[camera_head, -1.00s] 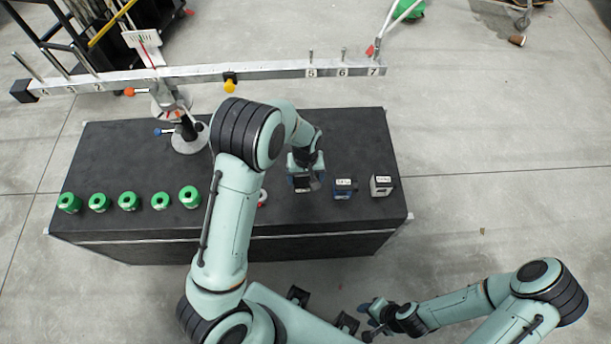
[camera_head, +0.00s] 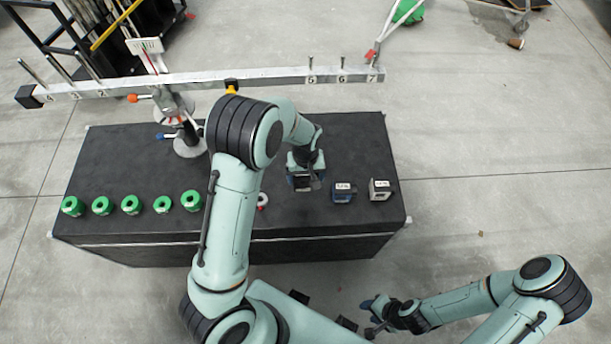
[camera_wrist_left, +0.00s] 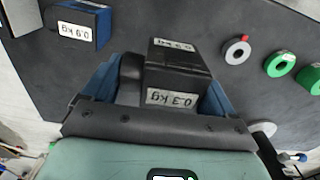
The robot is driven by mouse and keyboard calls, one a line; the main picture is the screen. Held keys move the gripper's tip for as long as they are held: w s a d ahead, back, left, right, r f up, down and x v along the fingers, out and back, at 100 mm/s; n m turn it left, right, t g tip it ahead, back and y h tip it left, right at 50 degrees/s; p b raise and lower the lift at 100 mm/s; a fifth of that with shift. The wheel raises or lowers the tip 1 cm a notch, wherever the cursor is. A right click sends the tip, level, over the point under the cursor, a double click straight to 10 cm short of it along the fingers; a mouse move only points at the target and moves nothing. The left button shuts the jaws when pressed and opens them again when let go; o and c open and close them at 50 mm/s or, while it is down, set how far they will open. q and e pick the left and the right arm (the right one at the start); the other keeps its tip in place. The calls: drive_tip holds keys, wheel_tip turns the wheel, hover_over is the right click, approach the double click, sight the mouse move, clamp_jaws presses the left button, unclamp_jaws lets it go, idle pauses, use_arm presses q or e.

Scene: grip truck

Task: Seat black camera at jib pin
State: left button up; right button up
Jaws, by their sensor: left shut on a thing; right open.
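The jib (camera_head: 205,82) is a long pale beam behind the table, with upright pins (camera_head: 312,68) near numbered labels. My right gripper (camera_head: 371,319) is open and empty, in front of the table.
A blue block (camera_head: 342,193) and a grey block (camera_head: 380,190) stand right of my left gripper. The jib's stand (camera_head: 187,140) rises from the back left.

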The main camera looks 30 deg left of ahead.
use_arm(q)
drive_tip(key=shift+r+p, duration=1.05)
drive_tip(key=shift+r, duration=1.65)
use_arm(e)
drive_tip(key=shift+w+r, duration=1.6)
drive_tip(key=shift+s, duration=0.1)
